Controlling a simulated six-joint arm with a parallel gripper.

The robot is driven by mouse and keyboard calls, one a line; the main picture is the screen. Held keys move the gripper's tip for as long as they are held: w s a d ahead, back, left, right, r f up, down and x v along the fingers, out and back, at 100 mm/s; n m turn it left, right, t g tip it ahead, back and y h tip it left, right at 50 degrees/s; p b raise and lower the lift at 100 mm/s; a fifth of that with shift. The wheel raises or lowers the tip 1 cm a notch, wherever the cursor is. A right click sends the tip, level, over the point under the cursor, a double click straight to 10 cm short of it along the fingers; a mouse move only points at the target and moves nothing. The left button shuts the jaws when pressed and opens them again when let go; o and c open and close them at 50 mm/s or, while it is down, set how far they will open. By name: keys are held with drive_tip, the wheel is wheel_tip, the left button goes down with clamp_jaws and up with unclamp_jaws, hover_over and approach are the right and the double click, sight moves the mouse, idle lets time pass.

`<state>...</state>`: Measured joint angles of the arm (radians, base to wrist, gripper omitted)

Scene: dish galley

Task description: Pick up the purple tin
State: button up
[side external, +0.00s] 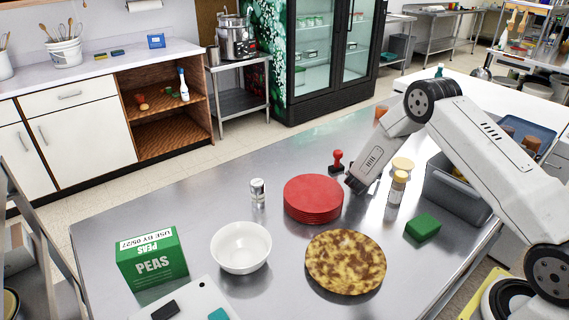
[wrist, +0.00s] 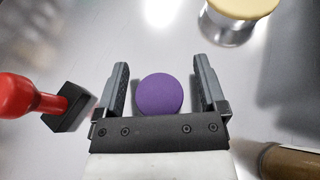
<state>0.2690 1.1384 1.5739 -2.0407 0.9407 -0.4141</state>
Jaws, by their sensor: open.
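The purple tin (wrist: 160,95) is a small round thing with a flat purple top, seen from above in the wrist view. It stands on the steel table between the two fingers of my gripper (wrist: 160,88). The fingers are open, with a gap on each side of the tin. In the side external view my gripper (side external: 356,184) is low over the table behind the red stack, and the tin is hidden there.
A red-handled stamp (wrist: 35,97) stands close left of my gripper; a jar with a cream lid (wrist: 238,12) is ahead right. A red stack (side external: 313,197), spice jar (side external: 397,188), mottled round (side external: 345,262), white bowl (side external: 241,247) and peas box (side external: 151,258) share the table.

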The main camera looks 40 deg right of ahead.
drive_tip(key=shift+c, duration=0.2)
clamp_jaws()
drive_tip(key=shift+r, duration=0.1)
drive_tip(key=shift+r, duration=0.7)
drive_tip(key=s+a+r, duration=0.2)
drive_tip(key=s+r, duration=0.3)
drive_tip(key=s, duration=0.1)
drive_tip(key=s+a+r, duration=0.3)
drive_tip(key=s+r, duration=0.3)
drive_tip(key=shift+s+a+r, duration=0.2)
drive_tip(key=shift+s+a, duration=0.15)
drive_tip(key=shift+s, duration=0.05)
idle(0.3)
